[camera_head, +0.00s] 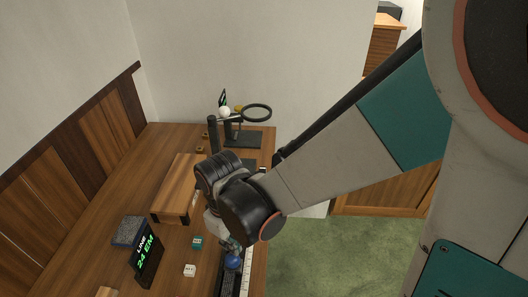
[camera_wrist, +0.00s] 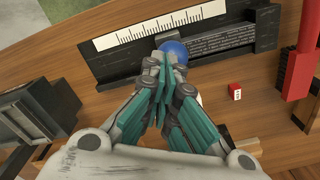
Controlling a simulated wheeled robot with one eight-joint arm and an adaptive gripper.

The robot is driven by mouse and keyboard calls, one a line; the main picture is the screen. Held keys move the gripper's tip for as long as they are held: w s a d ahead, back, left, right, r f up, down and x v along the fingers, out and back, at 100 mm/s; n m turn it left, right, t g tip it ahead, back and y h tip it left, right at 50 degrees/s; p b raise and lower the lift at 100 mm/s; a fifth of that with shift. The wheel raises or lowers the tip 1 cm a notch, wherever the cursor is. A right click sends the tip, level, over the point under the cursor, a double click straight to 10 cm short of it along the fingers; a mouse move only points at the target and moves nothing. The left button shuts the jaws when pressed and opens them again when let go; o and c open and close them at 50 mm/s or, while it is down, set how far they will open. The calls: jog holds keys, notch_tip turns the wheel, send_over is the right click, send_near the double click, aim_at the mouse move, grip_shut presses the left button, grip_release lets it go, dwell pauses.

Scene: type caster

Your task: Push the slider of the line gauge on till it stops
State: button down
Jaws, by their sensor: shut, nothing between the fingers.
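The line gauge (camera_wrist: 100,60) is a long dark bed with a white ruled scale (camera_wrist: 150,30) along its far side in the wrist view. A round blue knob, part of the slider (camera_wrist: 174,48), stands in the bed near the middle of the scale. Right of it lies a dark textured row of type (camera_wrist: 220,40). My gripper (camera_wrist: 158,62) is shut and empty, its fingertips just left of and below the knob; whether they touch it I cannot tell. In the head view the knob (camera_head: 233,262) shows just below my gripper (camera_head: 231,246), and my arm hides part of the gauge.
A sign (camera_head: 147,256) reads "LINE 24 EM". In the wrist view a red cube (camera_wrist: 235,90) and a red post (camera_wrist: 300,65) stand to the right. A magnifier stand (camera_head: 243,133) is at the far end.

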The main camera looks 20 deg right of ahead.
jog(key=shift+s+r+p, duration=0.15)
jog(key=shift+r+p, duration=1.45)
jog(key=shift+r, duration=0.6)
jog(key=shift+r, duration=0.1)
notch_tip(320, 180, up, 5)
jog(key=p, duration=0.4)
jog(key=shift+f, duration=0.25)
notch_tip(320, 180, down, 7)
jog(key=b, duration=0.5)
jog(key=shift+b, duration=0.4)
jog(key=shift+r, duration=0.15)
